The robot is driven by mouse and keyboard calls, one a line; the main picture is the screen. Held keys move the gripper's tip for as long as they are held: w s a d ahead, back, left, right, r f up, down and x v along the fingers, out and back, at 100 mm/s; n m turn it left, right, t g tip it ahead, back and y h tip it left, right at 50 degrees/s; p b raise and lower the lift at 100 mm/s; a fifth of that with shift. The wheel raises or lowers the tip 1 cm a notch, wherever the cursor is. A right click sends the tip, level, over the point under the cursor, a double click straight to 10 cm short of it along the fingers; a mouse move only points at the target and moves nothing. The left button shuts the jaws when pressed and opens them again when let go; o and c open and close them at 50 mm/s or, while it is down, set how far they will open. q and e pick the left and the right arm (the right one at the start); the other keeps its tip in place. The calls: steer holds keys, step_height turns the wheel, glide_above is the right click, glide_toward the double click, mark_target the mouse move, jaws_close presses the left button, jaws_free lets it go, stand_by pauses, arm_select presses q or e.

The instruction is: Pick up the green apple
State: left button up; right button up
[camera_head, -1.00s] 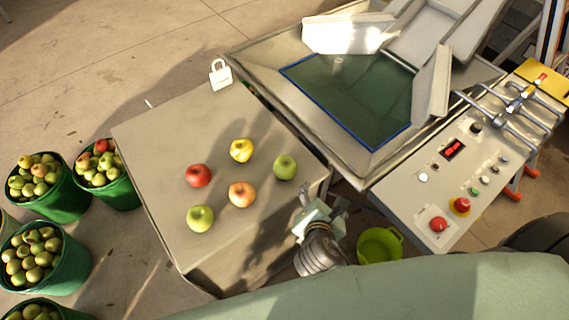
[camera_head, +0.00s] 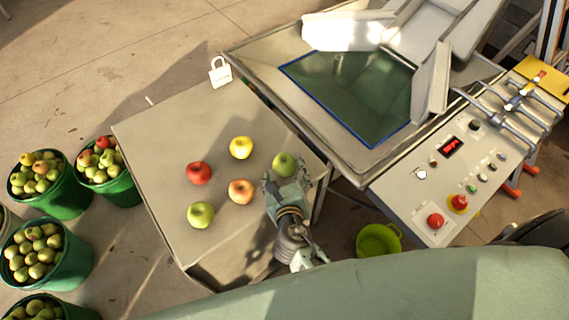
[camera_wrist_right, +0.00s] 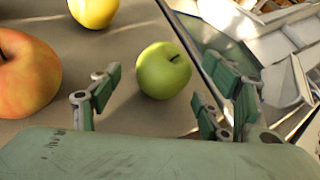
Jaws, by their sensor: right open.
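A green apple (camera_head: 285,163) sits on the grey table (camera_head: 165,125) near its right edge. It also shows in the right wrist view (camera_wrist_right: 164,70), just beyond and between the spread fingers. A second green apple (camera_head: 200,215) lies near the table's front left. My right gripper (camera_head: 284,183) is open and empty, right in front of the green apple at the right edge. In the right wrist view its fingers (camera_wrist_right: 155,95) stand apart on either side of that apple. My left gripper does not show.
A red apple (camera_head: 199,173), a yellow apple (camera_head: 241,148) and an orange-red apple (camera_head: 241,191) lie left of the gripper. A metal basin (camera_head: 255,62) adjoins the table, with a control panel (camera_head: 455,175) at right. Green buckets of apples (camera_head: 62,199) stand at left.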

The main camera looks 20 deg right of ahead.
steer(key=shift+x, duration=1.1)
steer(key=c, duration=1.3)
